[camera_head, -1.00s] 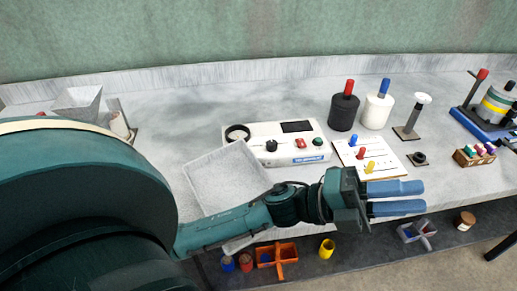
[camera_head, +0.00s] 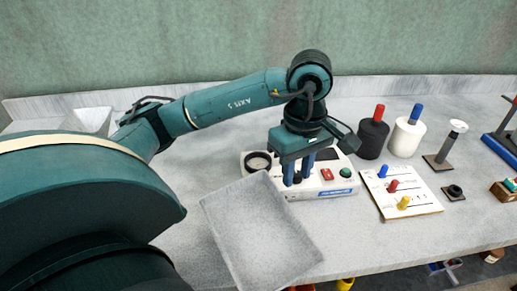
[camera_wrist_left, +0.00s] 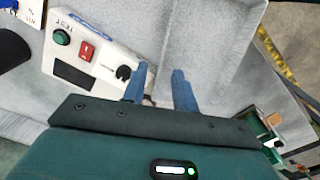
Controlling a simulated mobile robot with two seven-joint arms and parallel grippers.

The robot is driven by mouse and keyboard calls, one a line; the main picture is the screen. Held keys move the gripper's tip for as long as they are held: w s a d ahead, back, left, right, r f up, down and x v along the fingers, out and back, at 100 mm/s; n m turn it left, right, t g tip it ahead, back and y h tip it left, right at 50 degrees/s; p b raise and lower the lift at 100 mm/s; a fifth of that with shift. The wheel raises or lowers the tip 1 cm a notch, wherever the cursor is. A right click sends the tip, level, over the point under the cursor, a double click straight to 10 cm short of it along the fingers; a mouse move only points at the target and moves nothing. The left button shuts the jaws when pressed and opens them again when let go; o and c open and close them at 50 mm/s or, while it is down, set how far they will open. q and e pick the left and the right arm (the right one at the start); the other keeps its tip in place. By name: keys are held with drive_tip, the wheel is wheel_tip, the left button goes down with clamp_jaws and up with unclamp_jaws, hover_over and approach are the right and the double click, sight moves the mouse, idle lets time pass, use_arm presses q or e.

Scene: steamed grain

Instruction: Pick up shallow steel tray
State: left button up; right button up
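The shallow steel tray (camera_head: 262,235) is a pale grey, speckled, flat square with low rims, lying at an angle on the bench in front of the white device. In the left wrist view, the tray (camera_wrist_left: 212,40) fills the upper middle. My left gripper (camera_head: 297,180) points down near the tray's upper right edge and the device's front. Its two blue fingers are apart, with nothing held. In the left wrist view, the tray's edge shows between the fingers (camera_wrist_left: 160,82); whether they straddle it in height, I cannot tell. My right gripper is not in view.
The white device (camera_head: 335,185) with knobs and buttons stands close behind the fingers. A peg board (camera_head: 405,205) lies to its right, with a black bottle (camera_head: 373,140) and a white bottle (camera_head: 405,138) behind. A pale hopper (camera_head: 92,120) is at the back left.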

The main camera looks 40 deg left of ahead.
use_arm(q)
hover_over(289, 208)
wheel_tip(289, 208, down, 4)
wheel_tip(289, 208, down, 5)
drive_tip(key=shift+r+p, duration=0.2)
drive_tip(key=shift+p, duration=0.55)
drive_tip(key=shift+d+f, duration=0.1)
drive_tip(key=shift+f, duration=0.35)
clamp_jaws()
drive_tip(key=shift+w, duration=0.1)
idle(0.4)
